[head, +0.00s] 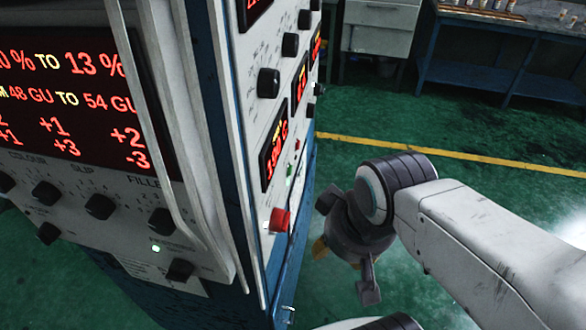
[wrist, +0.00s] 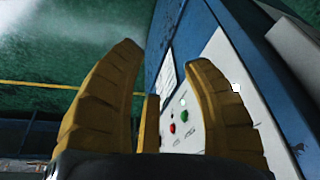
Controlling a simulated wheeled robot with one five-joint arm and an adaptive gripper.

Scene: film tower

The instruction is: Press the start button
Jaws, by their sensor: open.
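The control cabinet's narrow side panel (head: 262,120) carries a small green button (head: 290,170), a small red button (head: 297,145) and a large red mushroom button (head: 280,220). No start label is readable. My gripper (head: 322,246) is to the right of the panel, apart from it, low over the floor. The right finger covers part of the panel.
The cabinet's front has a red-digit display (head: 60,95) and several black knobs (head: 100,206). A curved metal bar (head: 150,110) runs down beside it. Green floor with a yellow line (head: 450,152) is open to the right. A blue bench (head: 500,55) stands at the back.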

